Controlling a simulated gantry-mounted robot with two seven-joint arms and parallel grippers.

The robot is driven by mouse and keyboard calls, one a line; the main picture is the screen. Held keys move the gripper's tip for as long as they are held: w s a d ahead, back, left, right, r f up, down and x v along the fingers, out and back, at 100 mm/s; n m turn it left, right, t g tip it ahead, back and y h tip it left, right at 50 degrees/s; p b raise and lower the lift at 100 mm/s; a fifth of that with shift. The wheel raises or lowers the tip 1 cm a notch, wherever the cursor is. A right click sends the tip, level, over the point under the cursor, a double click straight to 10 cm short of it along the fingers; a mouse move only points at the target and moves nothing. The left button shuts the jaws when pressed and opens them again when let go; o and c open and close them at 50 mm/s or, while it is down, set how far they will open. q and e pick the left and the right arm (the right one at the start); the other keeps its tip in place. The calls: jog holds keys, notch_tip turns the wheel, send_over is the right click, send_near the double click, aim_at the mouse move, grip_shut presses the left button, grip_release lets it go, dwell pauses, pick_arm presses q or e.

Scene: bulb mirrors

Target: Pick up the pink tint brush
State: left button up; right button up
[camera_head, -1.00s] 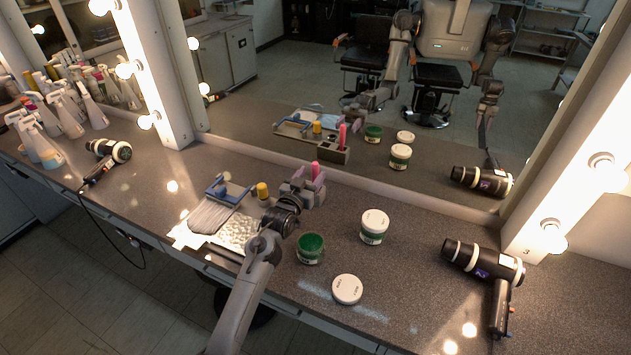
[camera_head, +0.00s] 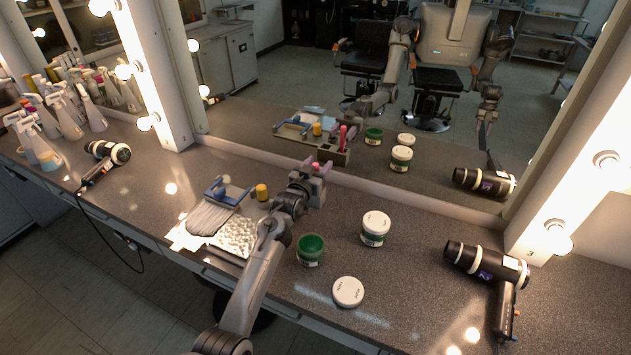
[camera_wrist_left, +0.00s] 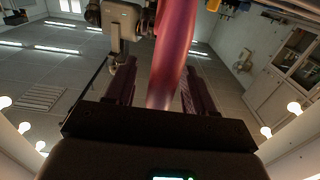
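The pink tint brush (camera_wrist_left: 172,55) rises between the two fingers of my left gripper (camera_wrist_left: 158,90) in the left wrist view. It lies nearer the right finger, with a gap to the left one, so the gripper looks open around it. In the head view, my left gripper (camera_head: 318,168) is at the back of the counter by the mirror, and mostly hides the brush. The mirror shows the pink handle upright in a grey holder (camera_head: 333,153). My right gripper shows only as a small reflection (camera_head: 486,130), too small to read.
A blue-handled wide brush (camera_head: 222,195) and foil sheets lie left of my arm, with a yellow-capped item (camera_head: 262,192) behind. An open green jar (camera_head: 310,250), a closed jar (camera_head: 375,228), a white lid (camera_head: 348,291) and a hair dryer (camera_head: 487,265) stand to the right.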

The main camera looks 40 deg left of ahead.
pick_arm(q)
grip_shut()
jog(key=shift+r, duration=0.1)
